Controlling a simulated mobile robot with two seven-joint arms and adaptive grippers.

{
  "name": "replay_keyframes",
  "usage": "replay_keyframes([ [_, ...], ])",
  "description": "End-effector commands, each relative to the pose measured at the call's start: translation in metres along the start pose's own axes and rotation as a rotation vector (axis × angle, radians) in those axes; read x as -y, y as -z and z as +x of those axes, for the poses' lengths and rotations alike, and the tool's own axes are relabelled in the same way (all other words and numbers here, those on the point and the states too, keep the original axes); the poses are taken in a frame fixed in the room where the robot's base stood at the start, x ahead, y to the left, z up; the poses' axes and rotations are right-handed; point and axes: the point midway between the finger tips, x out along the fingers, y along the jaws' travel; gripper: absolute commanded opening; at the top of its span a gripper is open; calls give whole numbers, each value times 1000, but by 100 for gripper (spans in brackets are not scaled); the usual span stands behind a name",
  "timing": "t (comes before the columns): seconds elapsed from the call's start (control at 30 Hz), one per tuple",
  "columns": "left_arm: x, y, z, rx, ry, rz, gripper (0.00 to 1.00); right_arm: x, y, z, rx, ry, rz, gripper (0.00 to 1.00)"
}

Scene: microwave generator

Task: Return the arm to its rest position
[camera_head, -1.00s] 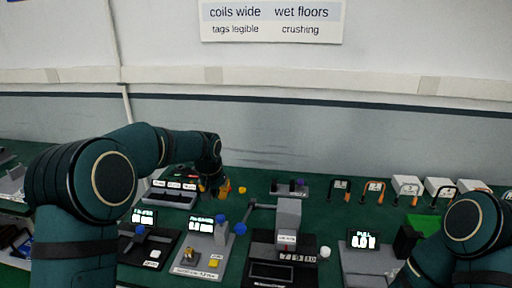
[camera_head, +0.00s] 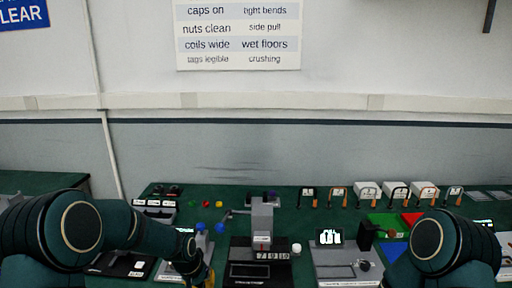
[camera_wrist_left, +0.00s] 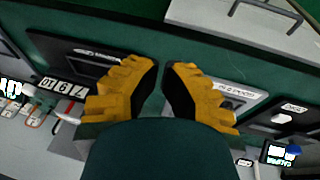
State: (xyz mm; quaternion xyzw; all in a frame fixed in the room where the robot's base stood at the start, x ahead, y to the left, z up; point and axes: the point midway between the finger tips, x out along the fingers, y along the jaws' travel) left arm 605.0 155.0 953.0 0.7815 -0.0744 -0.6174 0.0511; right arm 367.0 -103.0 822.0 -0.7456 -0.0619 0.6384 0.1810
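My left arm (camera_head: 130,232) comes in from the left, bent low over the near side of the green bench. My left gripper (camera_head: 207,280) is at the bottom edge of the head view, partly cut off, near the blue-knobbed grey device (camera_head: 190,255). In the left wrist view the gripper (camera_wrist_left: 161,85) has its two yellow fingers apart with black pads facing each other. Nothing is held between them. My right arm (camera_head: 440,245) shows at the right, its gripper below the frame.
The green bench (camera_head: 190,213) carries a grey press-like device (camera_head: 262,222) with a number counter, a display unit (camera_head: 329,238), and several white boxes with hooked cables (camera_head: 368,189) at the back. Red, green and blue mats (camera_head: 395,250) lie at right. A wall stands behind.

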Motion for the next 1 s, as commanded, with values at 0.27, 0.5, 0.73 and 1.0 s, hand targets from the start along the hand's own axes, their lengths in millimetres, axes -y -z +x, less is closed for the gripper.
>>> replay_keyframes([
  [0.27, -25, -165, 89, 58, -125, -126, 0, -4, -5, 9, 9, 0, -2, 47],
  [0.5, -38, -255, 96, 72, -147, -208, 0, -5, -7, 13, 13, 1, -4, 47],
  [0.73, -40, -270, 94, 69, -147, -223, 0, -5, -7, 13, 14, 1, -4, 47],
  [1.0, -40, -269, 94, 69, -147, -222, 0, -5, -7, 13, 13, 1, -4, 47],
])
